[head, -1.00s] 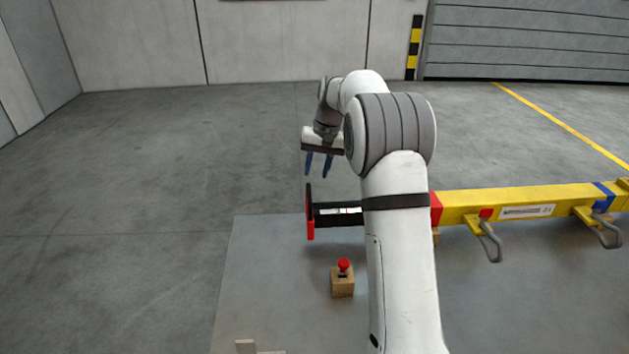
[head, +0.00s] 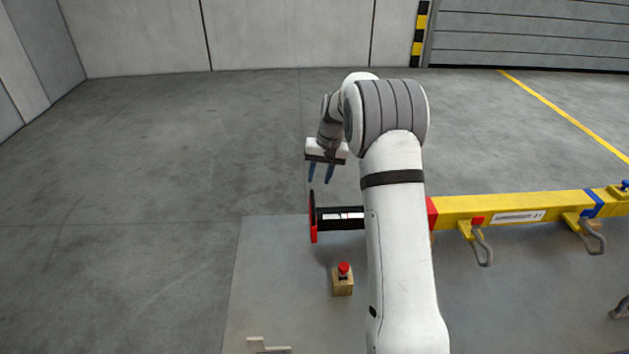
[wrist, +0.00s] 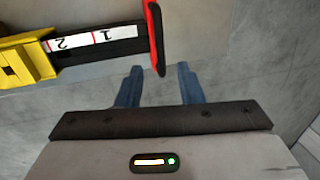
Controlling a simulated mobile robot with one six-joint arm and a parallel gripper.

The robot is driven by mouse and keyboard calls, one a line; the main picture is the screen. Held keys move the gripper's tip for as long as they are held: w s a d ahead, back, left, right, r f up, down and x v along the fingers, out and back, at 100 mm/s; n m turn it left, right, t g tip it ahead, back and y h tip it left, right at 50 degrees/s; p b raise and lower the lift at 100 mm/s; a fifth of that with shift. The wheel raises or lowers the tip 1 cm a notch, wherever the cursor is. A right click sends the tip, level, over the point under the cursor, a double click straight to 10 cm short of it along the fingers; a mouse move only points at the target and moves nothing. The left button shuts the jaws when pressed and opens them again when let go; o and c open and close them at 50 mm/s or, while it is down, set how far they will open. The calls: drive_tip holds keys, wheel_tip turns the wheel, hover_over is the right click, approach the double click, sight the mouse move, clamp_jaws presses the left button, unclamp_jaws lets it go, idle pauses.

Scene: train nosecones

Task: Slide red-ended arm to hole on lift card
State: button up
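The red-ended arm (head: 342,217) is a black bar with a white scale strip, and a red-edged plate (head: 313,217) caps its left end. It comes out of the yellow beam (head: 515,207); my arm hides part of the join. In the wrist view the bar (wrist: 125,32) carries the markings 1 and 2, with the red-edged end plate (wrist: 155,38) at its end. My gripper (head: 321,181) is above and slightly behind the end plate, its blue fingers pointing down. I cannot make out the lift card.
A small wooden block with a red knob (head: 343,280) stands on the grey platform (head: 275,290) in front of the bar. Grey hooks (head: 484,247) hang under the yellow beam. The floor to the left is clear.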

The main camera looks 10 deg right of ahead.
sight(313, 200)
drive_tip(key=shift+w+a+f+p, duration=0.1)
drive_tip(key=shift+a+f+p, duration=0.25)
drive_tip(key=shift+f, duration=0.95)
drive_tip(key=shift+s+a+f+p, duration=0.15)
drive_tip(key=shift+f+p, duration=0.25)
drive_tip(key=shift+f, duration=0.9)
drive_tip(key=shift+w+a+f+p, duration=0.15)
drive_tip(key=shift+a+f+p, duration=0.25)
drive_tip(key=shift+f, duration=0.9)
drive_tip(key=shift+d, duration=0.1)
drive_tip(key=shift+c, duration=0.3)
clamp_jaws()
